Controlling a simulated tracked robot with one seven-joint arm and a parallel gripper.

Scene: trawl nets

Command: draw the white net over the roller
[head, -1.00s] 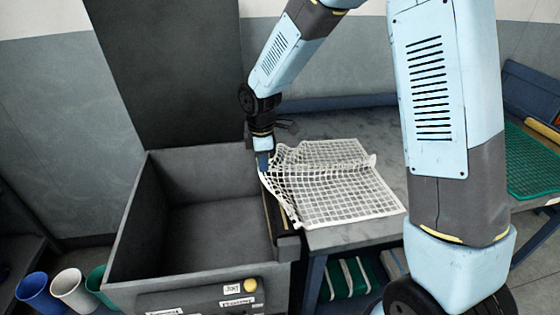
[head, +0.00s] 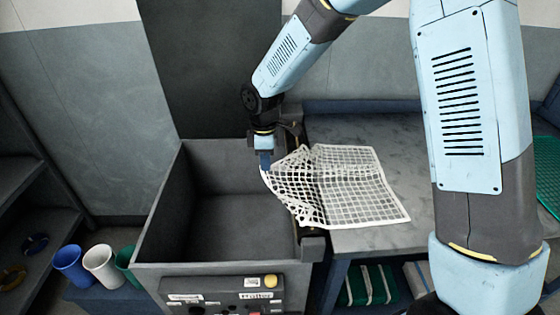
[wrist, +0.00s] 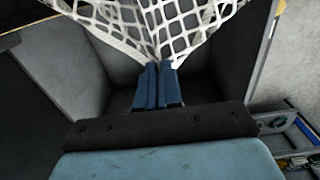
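The white net (head: 345,185) lies mostly flat on the grey table to the right of the bin. Its left part rises in folds over the bin's right edge, where the roller is largely hidden under it. My gripper (head: 265,160) is at the net's left edge, above the bin's opening. In the wrist view, my gripper (wrist: 158,85) has its blue fingers close together, with the white net (wrist: 150,25) gathered to a point at their tips. The net spreads from there in a V shape.
The deep grey bin (head: 160,215) is open and looks empty. A control panel (head: 222,298) with a yellow button is on its front. Blue, white (head: 103,262) and green cups stand at the lower left. A green net (head: 550,170) lies at the far right.

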